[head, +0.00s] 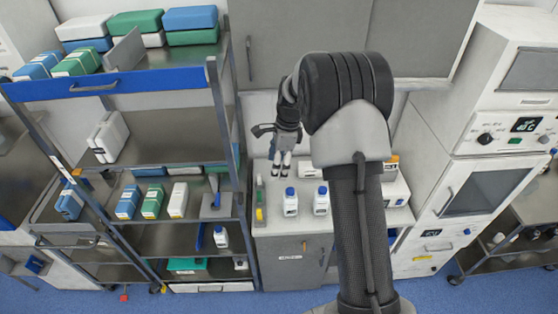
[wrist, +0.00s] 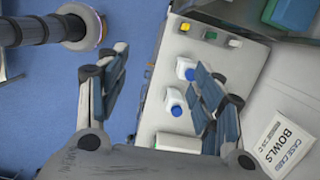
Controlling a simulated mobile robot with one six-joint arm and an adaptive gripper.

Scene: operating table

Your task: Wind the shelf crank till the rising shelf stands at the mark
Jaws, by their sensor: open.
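A grey metal shelf rack (head: 222,120) stands at the left in the head view. It carries several levels, with a blue-fronted top shelf (head: 118,84). I cannot tell which level is the rising shelf. I cannot make out the crank for sure in either view. A white labelled strip (head: 62,169) is on the left front post; whether it is the mark is unclear. My gripper (head: 281,166) is right of the rack, above the white counter. In the wrist view my gripper (wrist: 161,76) has its fingers wide apart, with nothing between them.
White blue-capped bottles (head: 290,202) stand on the white counter (head: 265,228), also under the right finger in the wrist view. A white card reading BOWLS (wrist: 285,140) is at the right there. A white cabinet (head: 462,190) stands right. Blue floor (head: 90,303) is open in front.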

